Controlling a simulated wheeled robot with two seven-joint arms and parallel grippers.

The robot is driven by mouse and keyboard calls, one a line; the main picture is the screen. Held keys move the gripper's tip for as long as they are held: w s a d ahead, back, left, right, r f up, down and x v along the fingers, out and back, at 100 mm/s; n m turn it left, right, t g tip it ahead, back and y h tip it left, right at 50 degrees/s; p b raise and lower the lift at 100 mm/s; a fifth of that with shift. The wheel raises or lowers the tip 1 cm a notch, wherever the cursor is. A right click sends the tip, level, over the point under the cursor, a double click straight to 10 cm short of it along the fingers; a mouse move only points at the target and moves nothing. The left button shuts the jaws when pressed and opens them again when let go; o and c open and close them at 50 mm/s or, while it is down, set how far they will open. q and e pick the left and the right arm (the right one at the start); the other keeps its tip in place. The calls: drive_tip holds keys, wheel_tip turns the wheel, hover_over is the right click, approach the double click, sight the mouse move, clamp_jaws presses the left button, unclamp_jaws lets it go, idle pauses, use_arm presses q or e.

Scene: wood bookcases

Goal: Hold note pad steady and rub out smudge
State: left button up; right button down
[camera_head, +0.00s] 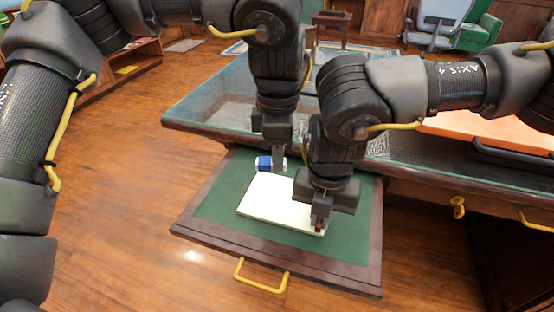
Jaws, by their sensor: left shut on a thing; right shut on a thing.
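The white note pad (275,207) lies flat on a green-lined pull-out drawer or tray (220,195). My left gripper (277,163) points down at the pad's far edge and is shut on a small blue and white block, the eraser (264,163). The eraser is at the pad's far left; I cannot tell if it touches the pad. My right gripper (319,224) is over the pad's right end, shut on its near right edge. The pad's right part is hidden under my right gripper. No smudge can be made out on the visible paper.
The tray has a dark wooden rim and a yellow handle (261,277) in front. Behind it is a desk with a greenish top (215,100). An orange surface (480,130) and a dark bar (510,158) are at the right. Wooden floor (120,200) is clear at left.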

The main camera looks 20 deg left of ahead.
drive_tip(key=c, duration=1.4)
unclamp_jaws()
wheel_tip(320, 180, up, 12)
